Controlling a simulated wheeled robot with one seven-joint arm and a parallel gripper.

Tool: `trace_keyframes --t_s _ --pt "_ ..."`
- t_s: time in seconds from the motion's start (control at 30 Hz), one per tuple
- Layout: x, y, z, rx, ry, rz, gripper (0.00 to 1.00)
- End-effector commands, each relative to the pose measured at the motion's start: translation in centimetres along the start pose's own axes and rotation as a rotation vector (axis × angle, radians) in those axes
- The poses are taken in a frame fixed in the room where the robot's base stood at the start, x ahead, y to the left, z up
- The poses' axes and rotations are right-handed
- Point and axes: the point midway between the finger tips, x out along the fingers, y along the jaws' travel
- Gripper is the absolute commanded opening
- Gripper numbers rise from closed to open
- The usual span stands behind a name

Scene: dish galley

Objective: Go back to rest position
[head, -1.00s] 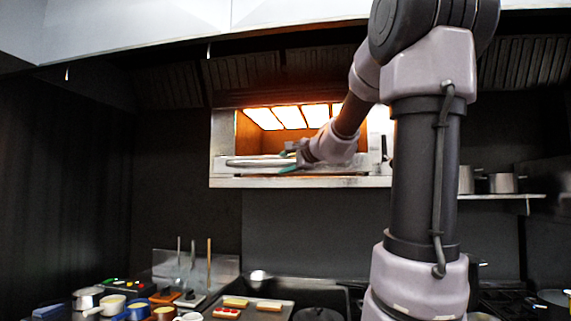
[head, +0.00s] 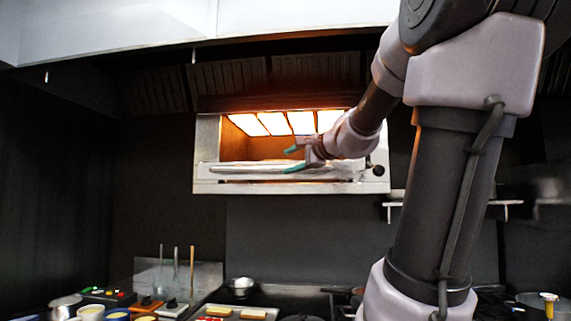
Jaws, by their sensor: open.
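My gripper (head: 292,159) is at the end of my outstretched arm, in front of the glowing wall oven (head: 205,160). Its two green-tipped fingers are spread apart with nothing seen between them. The lower finger is close to the long pale bar (head: 240,168) along the front of the opening; I cannot tell whether it touches. My arm crosses the right part of the oven and hides some of it.
Below stands a counter with a tray (head: 232,318) of food pieces, small bowls (head: 90,312), upright utensils (head: 176,262) and a metal bowl (head: 240,286). A shelf (head: 395,204) is right of the oven. A pale hood (head: 130,30) hangs overhead.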

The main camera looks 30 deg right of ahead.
Motion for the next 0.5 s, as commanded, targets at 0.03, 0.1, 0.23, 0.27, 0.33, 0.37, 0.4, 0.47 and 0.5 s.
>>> trace_keyframes --t_s 0.03,0.1,0.23,0.27,0.33,0.37,0.4,0.47,0.5 --pt "-0.04 0.01 -0.01 0.0 0.0 0.0 0.59" --pt "-0.03 0.01 -0.01 0.0 0.0 0.0 0.59" --pt "-0.02 0.01 -0.01 0.0 0.0 0.0 0.59" --pt "-0.02 0.01 -0.01 0.0 0.0 0.0 0.59" --pt "-0.01 0.01 -0.01 0.0 0.0 0.0 0.59" --pt "-0.01 0.01 -0.01 0.0 0.0 0.0 0.59" --pt "-0.01 0.01 -0.01 0.0 0.0 0.0 0.59" --pt "-0.01 0.11 0.14 -0.004 -0.003 0.003 0.59" --pt "0.0 0.38 0.5 -0.014 -0.01 0.012 0.59"
